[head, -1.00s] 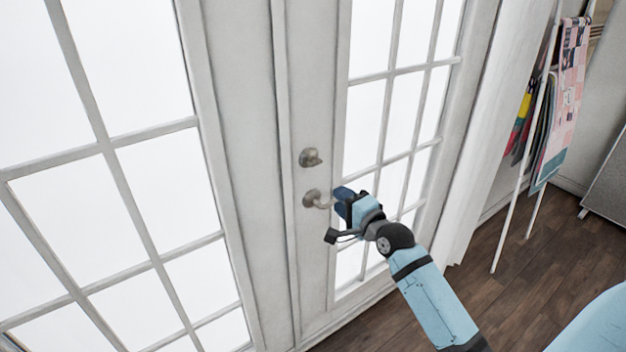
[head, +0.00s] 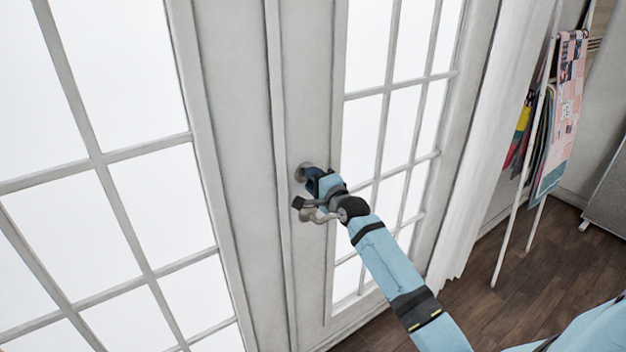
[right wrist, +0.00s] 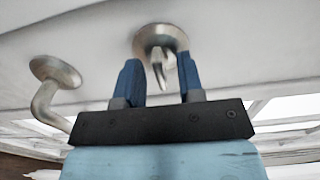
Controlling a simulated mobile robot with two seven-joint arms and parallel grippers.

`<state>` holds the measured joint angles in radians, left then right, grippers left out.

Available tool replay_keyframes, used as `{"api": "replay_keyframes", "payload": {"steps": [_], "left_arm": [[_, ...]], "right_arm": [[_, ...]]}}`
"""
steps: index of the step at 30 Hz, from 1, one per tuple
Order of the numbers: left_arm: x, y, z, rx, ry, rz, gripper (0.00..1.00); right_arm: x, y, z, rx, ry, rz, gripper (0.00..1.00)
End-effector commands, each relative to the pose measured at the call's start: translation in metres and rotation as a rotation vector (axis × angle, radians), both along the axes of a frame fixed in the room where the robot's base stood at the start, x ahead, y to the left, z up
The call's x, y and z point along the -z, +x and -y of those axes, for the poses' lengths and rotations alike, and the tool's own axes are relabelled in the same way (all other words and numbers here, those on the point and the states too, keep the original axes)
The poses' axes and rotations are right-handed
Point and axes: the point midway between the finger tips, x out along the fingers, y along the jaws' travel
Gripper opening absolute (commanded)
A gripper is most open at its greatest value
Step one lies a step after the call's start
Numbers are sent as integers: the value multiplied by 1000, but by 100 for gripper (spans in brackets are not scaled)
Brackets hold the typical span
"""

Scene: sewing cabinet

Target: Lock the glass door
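The white glass door (head: 235,150) with its panes fills the left and middle of the head view. Its metal deadbolt with a thumb-turn (right wrist: 160,42) is mounted above the lever handle (right wrist: 48,95). In the head view the deadbolt (head: 301,171) is partly covered by my right gripper (head: 312,180). In the right wrist view my right gripper (right wrist: 160,80) is open, with one blue finger on each side of the thumb-turn and gaps between. The lever handle (head: 310,216) is partly hidden behind my wrist in the head view. My left gripper is not in view.
A white curtain (head: 490,160) hangs right of the door. A white rack with hung fabrics (head: 562,120) stands further right on the wooden floor (head: 520,290). A grey cabinet (head: 608,190) is at the right edge.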

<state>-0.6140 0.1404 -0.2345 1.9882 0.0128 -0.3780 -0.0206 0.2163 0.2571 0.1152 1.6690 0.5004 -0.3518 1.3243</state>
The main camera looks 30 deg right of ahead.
Motion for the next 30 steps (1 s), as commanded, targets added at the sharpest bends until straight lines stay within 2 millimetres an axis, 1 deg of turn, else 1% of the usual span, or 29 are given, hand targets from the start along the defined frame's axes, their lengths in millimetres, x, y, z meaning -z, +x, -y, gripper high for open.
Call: {"api": "replay_keyframes", "payload": {"steps": [8,9,11,12,13,23,30], "left_arm": [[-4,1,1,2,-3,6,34],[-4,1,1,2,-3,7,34],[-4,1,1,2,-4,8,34],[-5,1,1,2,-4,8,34],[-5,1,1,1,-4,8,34],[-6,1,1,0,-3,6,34],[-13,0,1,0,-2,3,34]], "right_arm": [[0,1,0,0,-1,1,35],[0,1,0,0,-1,1,26],[0,1,0,0,-1,1,12],[0,1,0,0,-1,1,3],[0,1,0,0,-1,1,0],[-1,1,0,-1,-31,0,0],[-2,1,0,-2,-156,0,0]]}}
